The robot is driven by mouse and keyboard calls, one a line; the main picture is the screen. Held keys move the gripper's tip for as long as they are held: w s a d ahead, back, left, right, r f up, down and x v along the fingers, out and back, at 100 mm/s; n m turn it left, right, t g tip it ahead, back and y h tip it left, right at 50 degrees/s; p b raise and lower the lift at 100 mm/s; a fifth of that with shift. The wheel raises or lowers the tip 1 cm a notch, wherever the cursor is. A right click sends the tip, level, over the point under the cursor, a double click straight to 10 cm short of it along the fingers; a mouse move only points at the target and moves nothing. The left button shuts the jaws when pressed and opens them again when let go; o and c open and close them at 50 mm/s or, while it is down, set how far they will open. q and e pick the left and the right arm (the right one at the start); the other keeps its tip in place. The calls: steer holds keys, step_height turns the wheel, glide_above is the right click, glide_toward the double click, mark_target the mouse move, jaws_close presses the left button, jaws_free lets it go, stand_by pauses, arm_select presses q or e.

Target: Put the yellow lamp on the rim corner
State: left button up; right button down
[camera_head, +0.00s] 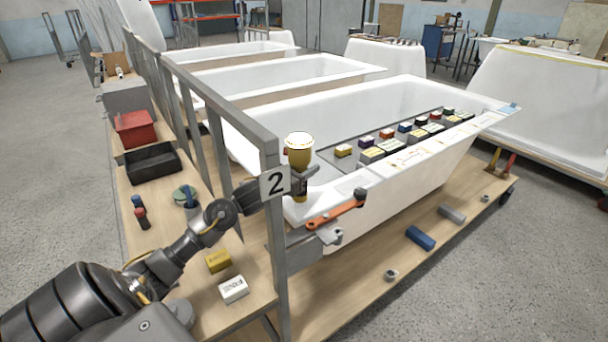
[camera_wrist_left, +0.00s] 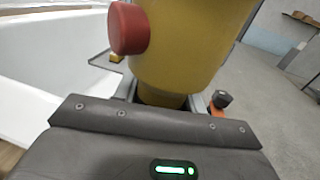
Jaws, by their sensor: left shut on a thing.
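The yellow lamp (camera_head: 299,155) has a pale round top and stands upright at the near left corner of the closest white bathtub (camera_head: 400,160). My left gripper (camera_head: 303,180) is shut on the lamp's narrower lower part. In the left wrist view, the lamp (camera_wrist_left: 190,45) with its red button fills the space ahead of my left gripper (camera_wrist_left: 162,98). The rim corner (camera_head: 300,212) shows just below the lamp. Whether the lamp's base touches the rim cannot be told. My right gripper is not in view.
An orange-handled tool (camera_head: 336,214) lies along the near rim beside the corner. A grey post with a number 2 sign (camera_head: 275,181) stands close to my left arm. A grey tray (camera_head: 440,146) of small coloured blocks spans the tub. A side bench (camera_head: 245,285) holds boxes and bins.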

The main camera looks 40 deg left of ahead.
arm_select(q)
step_height(320, 180, down, 2)
steer(key=shift+f, duration=0.15)
steer(key=shift+f, duration=0.1)
steer(key=o, duration=0.8)
steer(key=shift+o, duration=1.3)
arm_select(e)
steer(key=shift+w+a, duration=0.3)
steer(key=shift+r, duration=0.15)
